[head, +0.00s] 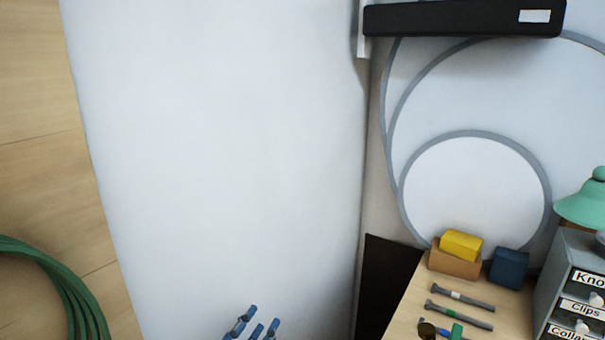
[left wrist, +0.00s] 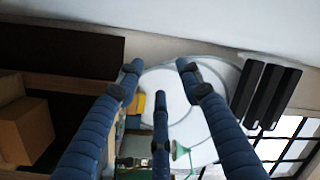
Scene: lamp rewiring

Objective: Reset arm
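My left gripper (head: 256,324) shows at the bottom edge of the head view, in front of a plain white surface. Only its blue fingertips are in the picture. In the left wrist view its three blue fingers (left wrist: 160,82) are spread apart with nothing between them. The gripper is open and empty, and touches nothing that I can see. My right gripper is in neither view.
At right, a wooden worktop (head: 408,302) holds a yellow block (head: 461,245), a dark blue block (head: 508,268) and several tools. A labelled drawer unit (head: 575,280) and green lampshade (head: 584,208) stand beside it. A green coil (head: 62,280) hangs at left.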

